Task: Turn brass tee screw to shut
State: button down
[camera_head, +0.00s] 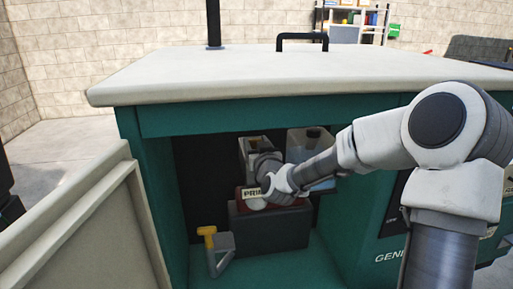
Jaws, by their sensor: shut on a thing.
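My gripper (262,166) is inside the open bay of the green generator cabinet (345,252), in front of a red-based part with a label starting "PRI" (250,193). My wrist and forearm come in from the right and cover much of this part. The brass tee screw cannot be made out; it appears to be hidden behind my gripper and wrist. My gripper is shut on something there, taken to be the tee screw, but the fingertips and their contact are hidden.
A yellow-topped grey lever (208,238) stands on the bay floor at the left. A dark block (268,228) sits below the labelled part. A translucent container (308,141) is behind my forearm. The cabinet's pale top (290,75) overhangs the bay; an open door panel (85,235) is at left.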

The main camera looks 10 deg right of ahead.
jog(key=shift+m+h+b, duration=0.3)
jog(key=shift+h+b, duration=0.1)
jog(key=shift+h, duration=0.1)
jog(key=shift+c, duration=1.2)
grip_release()
jog(key=shift+s, duration=0.15)
